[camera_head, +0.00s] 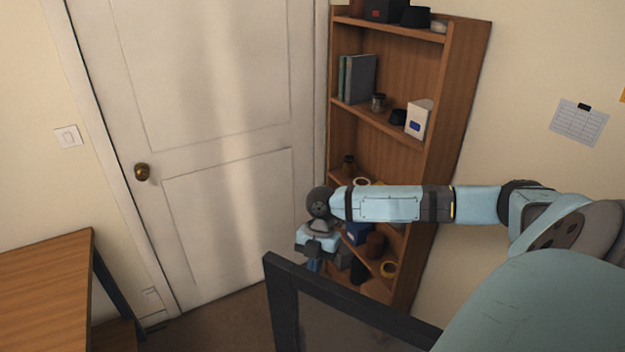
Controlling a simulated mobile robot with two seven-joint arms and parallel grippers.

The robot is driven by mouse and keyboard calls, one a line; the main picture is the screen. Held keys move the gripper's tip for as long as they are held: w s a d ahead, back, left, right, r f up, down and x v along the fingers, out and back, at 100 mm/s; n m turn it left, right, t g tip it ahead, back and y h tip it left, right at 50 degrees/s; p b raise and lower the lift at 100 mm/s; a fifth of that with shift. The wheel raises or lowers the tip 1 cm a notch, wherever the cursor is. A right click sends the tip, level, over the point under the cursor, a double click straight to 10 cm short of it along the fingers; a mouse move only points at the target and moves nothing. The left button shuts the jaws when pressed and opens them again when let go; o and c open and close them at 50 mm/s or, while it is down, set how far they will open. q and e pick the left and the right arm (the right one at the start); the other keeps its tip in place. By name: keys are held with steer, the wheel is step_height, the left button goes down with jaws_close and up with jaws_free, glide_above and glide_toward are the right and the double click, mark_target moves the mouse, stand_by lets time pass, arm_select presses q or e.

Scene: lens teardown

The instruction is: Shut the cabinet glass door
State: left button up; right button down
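A dark-framed panel (282,300), which looks like the cabinet glass door, stands at the bottom middle. Its top bar and left upright show, and a see-through pane lies between them. The rest is cut off by the picture's lower edge and covered by my arm at the right. The cabinet body is not clearly in view. My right arm reaches in from the right above the panel. My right gripper (313,264) points down just beyond the panel's upper left corner; its fingers are small and partly hidden, so I cannot tell open from shut or touching from apart. My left gripper is not in view.
A wooden bookshelf (465,75) with books, jars and boxes stands behind my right arm. A white room door (220,75) with a brass knob (142,172) is at the back. A wooden table (45,285) is at lower left. Floor (215,325) shows between table and panel.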

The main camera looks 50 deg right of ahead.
steer(key=s+a+f, duration=0.2)
steer(key=a+f, duration=0.4)
steer(key=f, duration=0.4)
steer(key=shift+s+a, duration=0.15)
steer(key=shift+s, duration=0.1)
